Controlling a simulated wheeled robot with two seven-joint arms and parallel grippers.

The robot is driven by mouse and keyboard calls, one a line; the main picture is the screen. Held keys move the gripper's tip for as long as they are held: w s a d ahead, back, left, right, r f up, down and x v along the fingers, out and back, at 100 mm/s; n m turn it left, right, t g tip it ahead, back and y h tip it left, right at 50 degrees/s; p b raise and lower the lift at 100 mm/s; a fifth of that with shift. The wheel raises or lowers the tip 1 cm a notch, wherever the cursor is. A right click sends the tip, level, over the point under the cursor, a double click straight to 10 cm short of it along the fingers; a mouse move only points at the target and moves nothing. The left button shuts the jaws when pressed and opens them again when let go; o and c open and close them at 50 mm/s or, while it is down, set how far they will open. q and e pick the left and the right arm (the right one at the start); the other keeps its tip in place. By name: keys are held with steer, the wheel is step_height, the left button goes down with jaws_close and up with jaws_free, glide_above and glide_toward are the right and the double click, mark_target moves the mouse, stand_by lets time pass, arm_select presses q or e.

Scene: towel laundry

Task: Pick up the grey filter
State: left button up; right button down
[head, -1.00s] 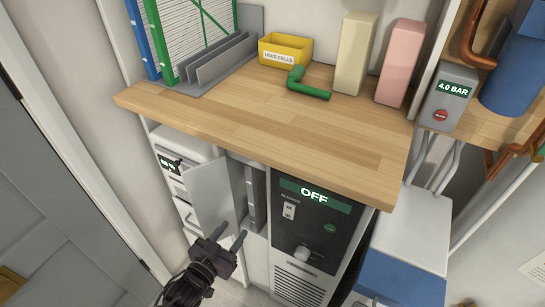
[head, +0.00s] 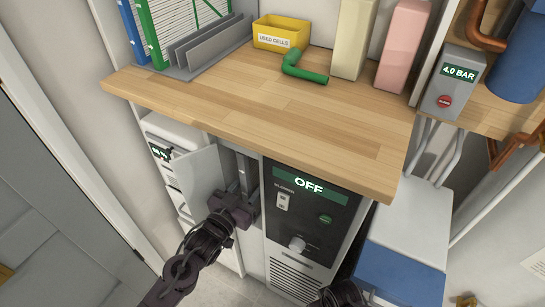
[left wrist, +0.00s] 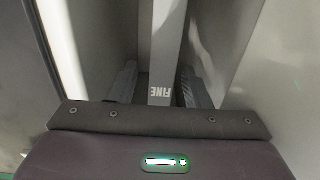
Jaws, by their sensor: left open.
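The grey filter (head: 242,174) stands upright as a narrow slab in the open slot of the cabinet under the bench, left of the panel reading OFF. In the left wrist view the filter (left wrist: 167,45) shows edge-on with the lettering FINE. My left gripper (head: 240,185) is at the slot opening. Its two fingers (left wrist: 158,88) lie one on each side of the filter's edge, open, with gaps visible. The filter's lower part is hidden behind the gripper. A dark part of my right arm (head: 341,293) shows at the bottom edge; its fingers cannot be made out.
The open grey door (head: 200,178) stands left of the slot. The wooden bench top (head: 270,110) overhangs it. The OFF panel (head: 308,187) is close on the right. A grey slotted rack (head: 205,47), yellow bin (head: 281,34) and green handle-like piece (head: 304,70) are on the bench.

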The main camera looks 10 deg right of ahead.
arm_select(q)
jaws_close()
steer(key=shift+r, duration=0.1)
stand_by(0.5)
